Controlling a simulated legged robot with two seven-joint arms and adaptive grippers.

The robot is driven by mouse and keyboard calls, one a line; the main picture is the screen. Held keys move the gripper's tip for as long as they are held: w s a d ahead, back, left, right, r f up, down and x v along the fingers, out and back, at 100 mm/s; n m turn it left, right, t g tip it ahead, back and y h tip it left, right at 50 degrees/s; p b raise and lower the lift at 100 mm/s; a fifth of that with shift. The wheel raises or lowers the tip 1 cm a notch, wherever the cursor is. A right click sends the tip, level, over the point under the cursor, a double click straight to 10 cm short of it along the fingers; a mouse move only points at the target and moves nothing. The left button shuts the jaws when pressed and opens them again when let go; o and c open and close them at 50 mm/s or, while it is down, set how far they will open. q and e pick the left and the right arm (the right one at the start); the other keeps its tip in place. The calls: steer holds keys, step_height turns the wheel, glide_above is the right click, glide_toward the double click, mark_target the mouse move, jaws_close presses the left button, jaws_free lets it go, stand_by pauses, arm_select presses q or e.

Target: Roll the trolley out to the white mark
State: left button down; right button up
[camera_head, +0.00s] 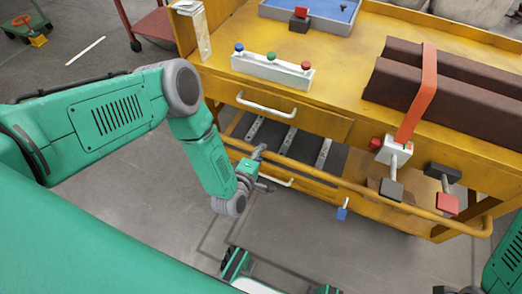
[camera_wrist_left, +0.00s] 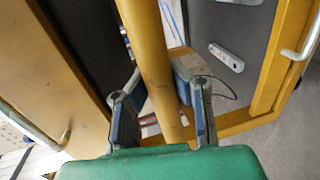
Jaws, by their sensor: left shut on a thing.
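The yellow trolley (camera_head: 345,70) fills the right of the head view, with drawers and a long yellow rail (camera_head: 380,195) along its near side. My left gripper (camera_head: 262,170) is at the rail's left part, shut on it. In the left wrist view the yellow rail (camera_wrist_left: 165,65) runs between the two fingers of my left gripper (camera_wrist_left: 162,110). A white line (camera_head: 85,50) lies on the grey floor at the upper left, apart from the trolley. Of my right arm, a green part shows at the right edge; its gripper is not clearly visible.
On the trolley top are a white box with coloured buttons (camera_head: 272,69), dark brown blocks (camera_head: 455,100) and a blue tray (camera_head: 325,22). Blocks hang along the near side. A red cart (camera_head: 152,24) and a green cart (camera_head: 22,28) stand at the upper left. The floor between is clear.

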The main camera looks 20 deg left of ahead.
arm_select(q)
steer(key=shift+s+d+f, duration=0.2)
steer(key=shift+s+d, duration=0.1)
steer(key=c, duration=1.5)
jaws_free()
steer(key=shift+o, duration=0.8)
steer(key=shift+w+a+r, duration=0.1)
steer(key=s+r, duration=0.2)
steer(key=s, duration=0.9)
steer(key=shift+s+a+r, duration=0.15)
steer(key=shift+s+a, duration=0.05)
steer(key=shift+s, duration=0.15)
